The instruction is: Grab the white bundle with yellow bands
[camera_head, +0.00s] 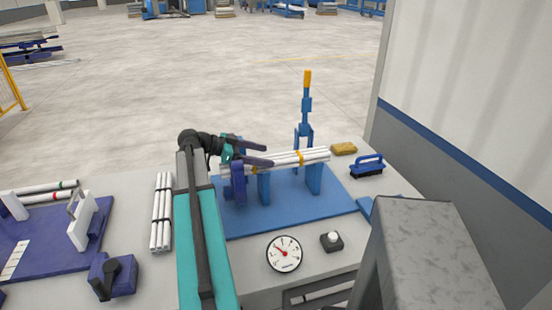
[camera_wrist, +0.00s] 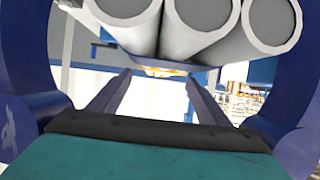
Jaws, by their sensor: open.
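The white bundle with yellow bands (camera_head: 312,156) is a set of white pipes lying level across the upright supports of a blue stand (camera_head: 330,206). My gripper (camera_head: 268,154) is at the bundle's left end, its two dark fingers pointing right along it. In the wrist view the open pipe ends of the bundle (camera_wrist: 200,28) fill the top, close to the camera. There, my gripper's fingers (camera_wrist: 160,76) are spread apart with a gap between them and nothing held. A yellow band shows small beyond the fingertips. Whether the fingers touch the pipes I cannot tell.
A blue clamp with a yellow handle (camera_head: 306,105) stands upright behind the bundle. A yellow sponge (camera_head: 344,148) and blue brush (camera_head: 368,166) lie right. Another white bundle with dark bands (camera_head: 161,212) lies left. A gauge (camera_head: 284,253) and a knob (camera_head: 332,241) are in front.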

